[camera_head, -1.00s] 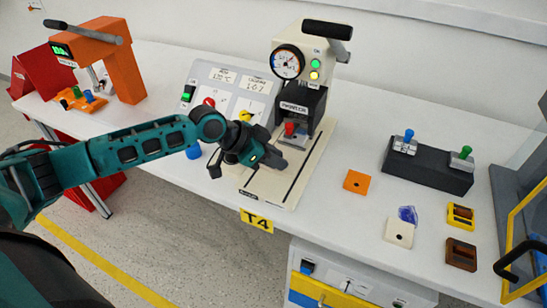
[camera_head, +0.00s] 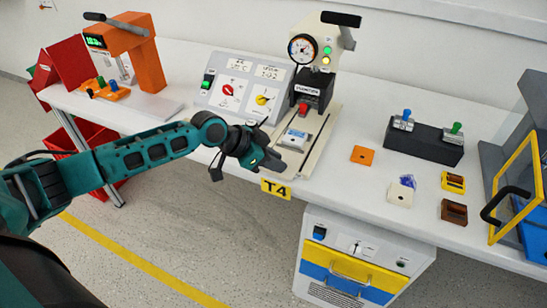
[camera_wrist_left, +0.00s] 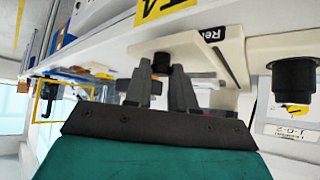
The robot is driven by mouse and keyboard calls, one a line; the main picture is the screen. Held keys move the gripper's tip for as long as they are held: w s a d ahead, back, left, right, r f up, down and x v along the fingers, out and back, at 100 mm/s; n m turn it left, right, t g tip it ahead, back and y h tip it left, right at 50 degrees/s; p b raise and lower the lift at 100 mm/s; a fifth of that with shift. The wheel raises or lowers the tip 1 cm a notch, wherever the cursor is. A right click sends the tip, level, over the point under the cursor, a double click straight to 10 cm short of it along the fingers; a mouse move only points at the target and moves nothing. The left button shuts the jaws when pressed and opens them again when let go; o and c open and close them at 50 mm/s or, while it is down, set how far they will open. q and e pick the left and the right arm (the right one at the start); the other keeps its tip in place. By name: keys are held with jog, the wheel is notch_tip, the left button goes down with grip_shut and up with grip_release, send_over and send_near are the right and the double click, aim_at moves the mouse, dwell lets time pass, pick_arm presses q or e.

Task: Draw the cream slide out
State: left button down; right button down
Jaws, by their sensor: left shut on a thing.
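The cream slide (camera_head: 285,152) lies at the front of the white press (camera_head: 320,65), on the press's cream base plate (camera_head: 318,150). A pale block with a blue part (camera_head: 294,138) sits on the slide, in front of the press head. In the left wrist view the slide's front (camera_wrist_left: 190,48) has a small black knob (camera_wrist_left: 162,62). My left gripper (camera_head: 277,163) is at the slide's front end; in the left wrist view its fingers (camera_wrist_left: 160,88) are closed around the knob. My gripper partly hides the slide's front. My right gripper is out of view.
A control panel (camera_head: 243,88) with red and yellow rotary switches stands left of the press. To the right lie an orange plate (camera_head: 362,155), a cream plate (camera_head: 400,195) and a black block with levers (camera_head: 424,141). The table's front edge is close below my gripper.

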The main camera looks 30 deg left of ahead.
pick_arm(q)
jog(key=shift+s+f, duration=0.15)
jog(key=c, duration=0.9)
grip_release()
jog(key=shift+s, duration=0.1)
jog(key=shift+c, duration=0.2)
jog(key=v, duration=1.3)
jog(key=shift+p, duration=0.35)
